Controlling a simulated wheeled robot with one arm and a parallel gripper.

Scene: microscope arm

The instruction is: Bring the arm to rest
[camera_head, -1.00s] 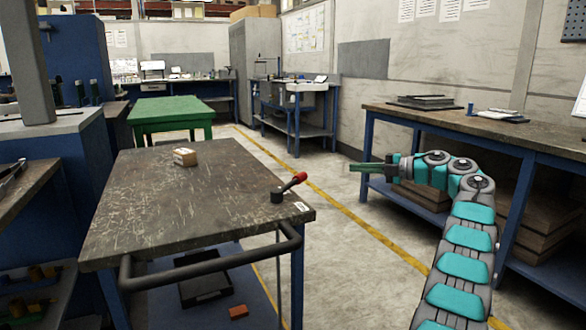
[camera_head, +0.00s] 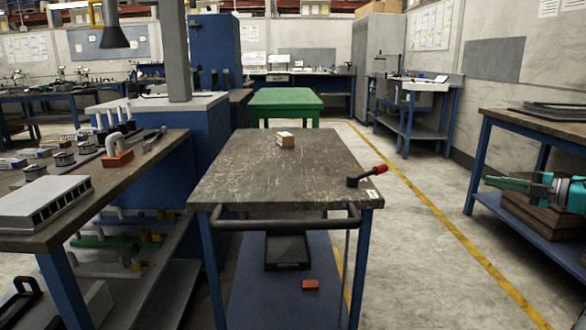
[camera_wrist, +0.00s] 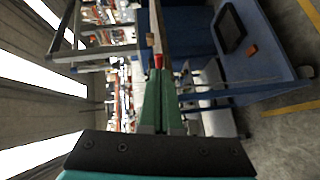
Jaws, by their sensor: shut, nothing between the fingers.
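My gripper (camera_head: 492,183) is at the right edge of the head view, pointing left, with only its end and a bit of the teal arm in the picture. In the wrist view its two green fingers (camera_wrist: 160,88) lie close together and are shut with nothing held. The gripper is in the open air to the right of the cart, apart from it. Most of my arm is out of the head view.
A dark-topped cart (camera_head: 235,178) with a red-handled lever (camera_head: 375,170) and a small box (camera_head: 285,139) stands in the middle. A workbench (camera_head: 540,121) is at the right. A cluttered bench (camera_head: 62,227) is at the left. Floor (camera_head: 420,240) between cart and right bench is clear.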

